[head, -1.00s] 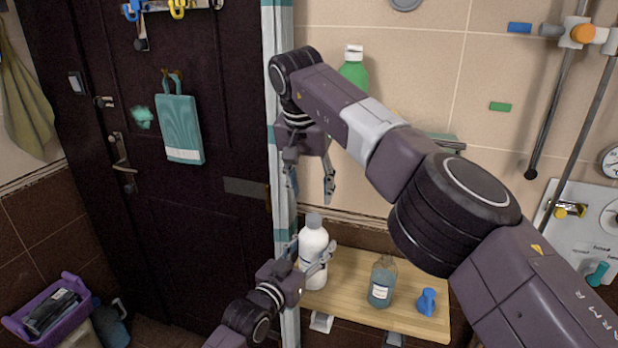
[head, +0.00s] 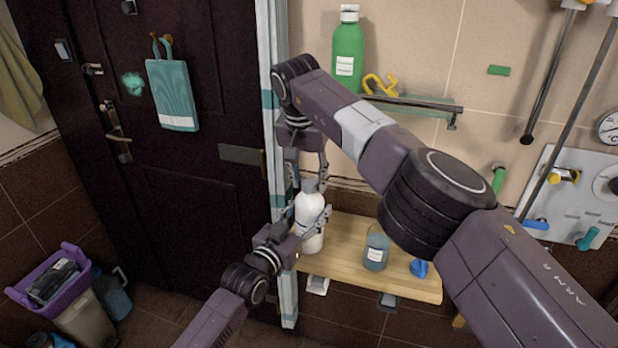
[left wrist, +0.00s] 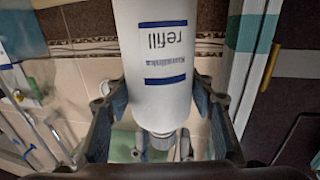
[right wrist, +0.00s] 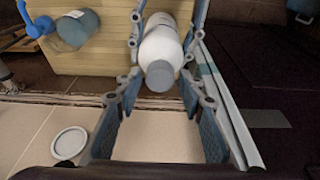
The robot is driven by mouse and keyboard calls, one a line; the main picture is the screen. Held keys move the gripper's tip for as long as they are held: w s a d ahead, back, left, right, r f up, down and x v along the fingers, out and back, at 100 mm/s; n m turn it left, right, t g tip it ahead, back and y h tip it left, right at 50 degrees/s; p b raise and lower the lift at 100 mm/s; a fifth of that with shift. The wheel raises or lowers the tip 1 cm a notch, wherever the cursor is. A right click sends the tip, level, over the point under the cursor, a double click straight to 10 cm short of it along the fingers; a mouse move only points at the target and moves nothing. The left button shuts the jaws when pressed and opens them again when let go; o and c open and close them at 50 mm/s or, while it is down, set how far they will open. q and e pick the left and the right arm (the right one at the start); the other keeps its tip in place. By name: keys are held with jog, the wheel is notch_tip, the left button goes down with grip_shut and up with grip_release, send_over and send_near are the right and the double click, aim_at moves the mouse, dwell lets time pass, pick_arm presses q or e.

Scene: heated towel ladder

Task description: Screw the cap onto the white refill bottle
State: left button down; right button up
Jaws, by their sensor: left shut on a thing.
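The white refill bottle (head: 310,233) stands upright on a wooden shelf, with a grey cap (right wrist: 160,76) on its top. How far the cap is screwed down I cannot tell. My left gripper (head: 309,217) is shut on the bottle's body from the side. In the left wrist view the bottle (left wrist: 152,60) with its "refill" label sits between the fingers. My right gripper (head: 309,182) points down above the bottle, its fingers at about cap height. In the right wrist view its fingers are spread apart (right wrist: 158,88), one on each side of the cap, with gaps visible.
A blue-grey bottle (head: 377,250) and a small blue item (head: 419,268) stand on the wooden shelf (head: 345,262) to the right. A green bottle (head: 347,50) is higher on the wall. A pale post (head: 269,130) runs close on the left.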

grip_shut()
jog(key=o, duration=0.9)
grip_release()
jog(key=v, duration=1.2)
jog(key=shift+s, duration=0.1)
pick_arm(q)
jog(key=c, duration=0.8)
grip_release()
